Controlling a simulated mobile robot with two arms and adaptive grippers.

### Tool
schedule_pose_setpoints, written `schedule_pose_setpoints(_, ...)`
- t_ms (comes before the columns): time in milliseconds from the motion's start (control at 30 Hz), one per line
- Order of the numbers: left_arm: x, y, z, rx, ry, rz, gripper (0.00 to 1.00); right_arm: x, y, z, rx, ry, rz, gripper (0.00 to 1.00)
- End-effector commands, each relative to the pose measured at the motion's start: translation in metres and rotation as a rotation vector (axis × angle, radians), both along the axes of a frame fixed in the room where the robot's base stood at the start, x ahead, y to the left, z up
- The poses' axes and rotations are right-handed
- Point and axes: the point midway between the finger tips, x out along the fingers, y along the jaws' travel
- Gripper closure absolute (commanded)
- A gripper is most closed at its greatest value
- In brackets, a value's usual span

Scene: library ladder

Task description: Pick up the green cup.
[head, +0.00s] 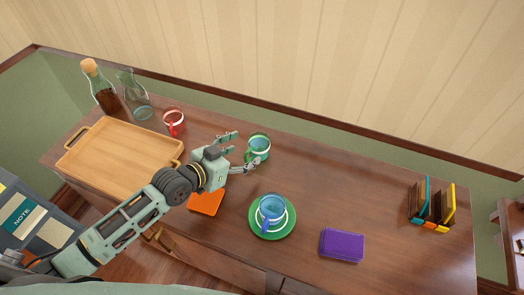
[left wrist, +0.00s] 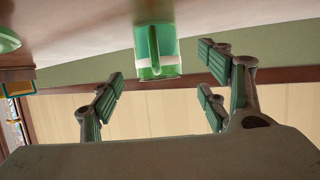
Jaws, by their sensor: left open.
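The green cup (head: 261,146) stands upright on the brown table, has a pale band and looks like clear green glass. My left gripper (head: 244,150) is open just to the left of the cup, its fingers spread toward it. The left wrist view shows the green cup (left wrist: 155,50) with its handle facing the camera, beyond the open, empty fingers of the left gripper (left wrist: 160,88). I cannot tell whether a fingertip touches the cup. My right gripper is not in view.
A blue cup (head: 271,208) stands on a green saucer (head: 287,229) nearer me. A red mug (head: 174,122), bottle (head: 103,92), carafe (head: 135,97) and wooden tray (head: 115,160) are left. An orange item (head: 206,203), purple box (head: 342,246) and book rack (head: 431,208) also lie here.

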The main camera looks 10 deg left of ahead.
Motion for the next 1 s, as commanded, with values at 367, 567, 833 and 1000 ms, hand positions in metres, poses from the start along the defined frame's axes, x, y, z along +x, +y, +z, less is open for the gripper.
schedule_pose_setpoints(367, 0.035, -0.024, -0.010, -0.002, 0.000, 0.000, 0.31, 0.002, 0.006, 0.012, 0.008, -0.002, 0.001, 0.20)
schedule_pose_setpoints(567, 0.055, -0.036, -0.021, -0.002, 0.000, 0.001, 0.31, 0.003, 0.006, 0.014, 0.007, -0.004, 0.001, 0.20)
schedule_pose_setpoints(833, 0.059, -0.039, -0.024, 0.000, 0.000, -0.001, 0.31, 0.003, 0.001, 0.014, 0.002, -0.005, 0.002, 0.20)
schedule_pose_setpoints(1000, 0.058, -0.039, -0.024, 0.000, 0.000, -0.001, 0.40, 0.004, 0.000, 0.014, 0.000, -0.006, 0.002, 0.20)
